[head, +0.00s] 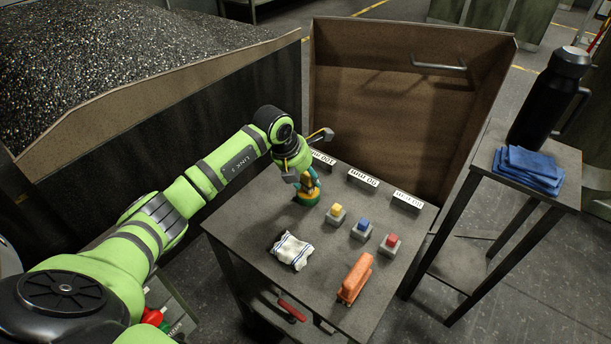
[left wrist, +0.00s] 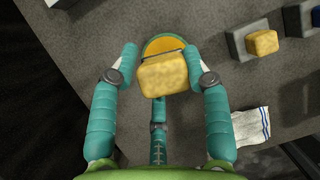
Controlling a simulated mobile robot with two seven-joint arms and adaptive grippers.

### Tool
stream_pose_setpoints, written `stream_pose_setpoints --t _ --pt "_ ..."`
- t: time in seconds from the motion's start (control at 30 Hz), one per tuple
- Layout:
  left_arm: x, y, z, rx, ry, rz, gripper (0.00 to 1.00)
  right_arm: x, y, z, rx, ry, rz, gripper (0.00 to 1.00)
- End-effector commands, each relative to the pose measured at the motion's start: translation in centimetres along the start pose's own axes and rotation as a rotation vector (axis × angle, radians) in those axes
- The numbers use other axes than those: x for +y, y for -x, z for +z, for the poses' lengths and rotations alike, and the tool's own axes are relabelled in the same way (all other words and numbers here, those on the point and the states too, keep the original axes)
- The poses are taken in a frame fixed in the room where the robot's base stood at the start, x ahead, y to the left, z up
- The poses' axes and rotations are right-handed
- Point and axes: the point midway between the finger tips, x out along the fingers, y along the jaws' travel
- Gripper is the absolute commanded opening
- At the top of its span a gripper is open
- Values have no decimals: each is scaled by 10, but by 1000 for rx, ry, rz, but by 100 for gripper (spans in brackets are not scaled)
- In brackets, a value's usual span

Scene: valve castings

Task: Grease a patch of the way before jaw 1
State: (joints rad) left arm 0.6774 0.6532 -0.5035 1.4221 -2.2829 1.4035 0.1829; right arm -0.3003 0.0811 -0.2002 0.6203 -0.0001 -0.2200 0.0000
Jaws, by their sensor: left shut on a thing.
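My left gripper (head: 306,196) is low over the grey table, near its back left part. In the left wrist view its teal fingers (left wrist: 163,70) are closed on a rough yellow-tan block (left wrist: 168,77). A flat yellow round thing (left wrist: 162,43) shows just beyond that block; I cannot tell whether they touch. In the head view the fingers mostly hide the held block. Small yellow (head: 336,209), blue (head: 363,224) and red (head: 392,240) blocks sit on grey bases to the right. I cannot pick out a way or a jaw 1. My right gripper is not in view.
A striped white cloth (head: 292,250) and an orange tool-like thing (head: 355,279) lie toward the table front. White label plates (head: 363,178) stand along the back edge, one partly hidden by my arm. A side stand holds a black flask (head: 549,98) and blue cloths (head: 528,169).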

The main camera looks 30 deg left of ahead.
Motion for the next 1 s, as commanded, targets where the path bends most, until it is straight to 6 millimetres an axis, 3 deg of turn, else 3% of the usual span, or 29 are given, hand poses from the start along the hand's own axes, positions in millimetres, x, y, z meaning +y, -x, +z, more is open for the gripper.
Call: stream_pose_setpoints --t 1.0 --pt "1 -9 -4 0 0 0 21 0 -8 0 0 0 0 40"
